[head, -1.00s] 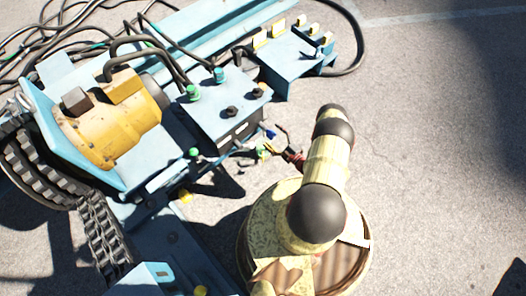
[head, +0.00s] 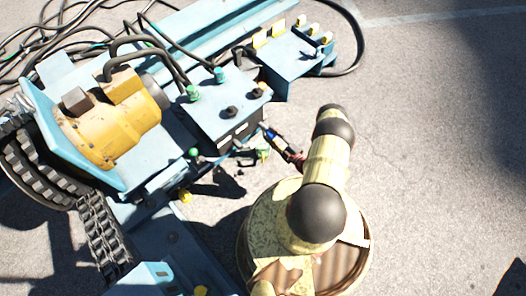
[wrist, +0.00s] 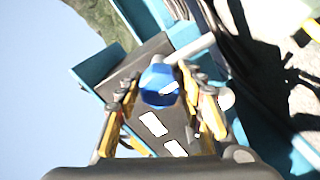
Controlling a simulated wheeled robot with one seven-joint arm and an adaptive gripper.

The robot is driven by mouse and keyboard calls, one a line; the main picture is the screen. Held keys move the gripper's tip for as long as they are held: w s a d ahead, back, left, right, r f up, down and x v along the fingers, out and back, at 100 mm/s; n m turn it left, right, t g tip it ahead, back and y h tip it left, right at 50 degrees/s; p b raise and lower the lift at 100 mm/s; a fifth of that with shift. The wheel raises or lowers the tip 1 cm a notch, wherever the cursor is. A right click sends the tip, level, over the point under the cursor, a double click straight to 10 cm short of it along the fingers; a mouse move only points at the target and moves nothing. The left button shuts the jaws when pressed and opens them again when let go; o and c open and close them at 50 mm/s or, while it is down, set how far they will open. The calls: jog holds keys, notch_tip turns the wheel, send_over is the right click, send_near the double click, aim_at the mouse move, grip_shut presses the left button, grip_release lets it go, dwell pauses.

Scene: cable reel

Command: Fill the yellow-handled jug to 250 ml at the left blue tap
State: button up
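My gripper (wrist: 160,95) fills the lower middle of the wrist view, its yellow and black fingers spread apart. A shiny blue rounded part (wrist: 160,86) shows between the fingers, with a pale rod running from it to the upper right. I cannot tell whether this is the blue tap or whether a finger touches it. In the head view my gripper (head: 267,145) is small, beside the front of the light blue control box (head: 222,112). I cannot make out a yellow-handled jug in either view.
A yellow motor (head: 110,125) and black chain (head: 100,230) lie left of the box. A light blue bracket with several yellow-topped parts (head: 292,62) stands behind it. Black cables (head: 70,45) crowd the upper left. Bare pavement (head: 430,130) is open at right.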

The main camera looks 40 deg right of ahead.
jog(key=c, duration=0.6)
jog(key=n, duration=0.5)
jog(key=shift+n, duration=0.4)
jog(key=n, duration=0.4)
jog(key=shift+n, duration=0.3)
jog(key=m, duration=0.6)
jog(key=shift+d, duration=0.1)
jog(key=m, duration=0.5)
jog(key=shift+c, duration=0.3)
jog(key=o, duration=2.4)
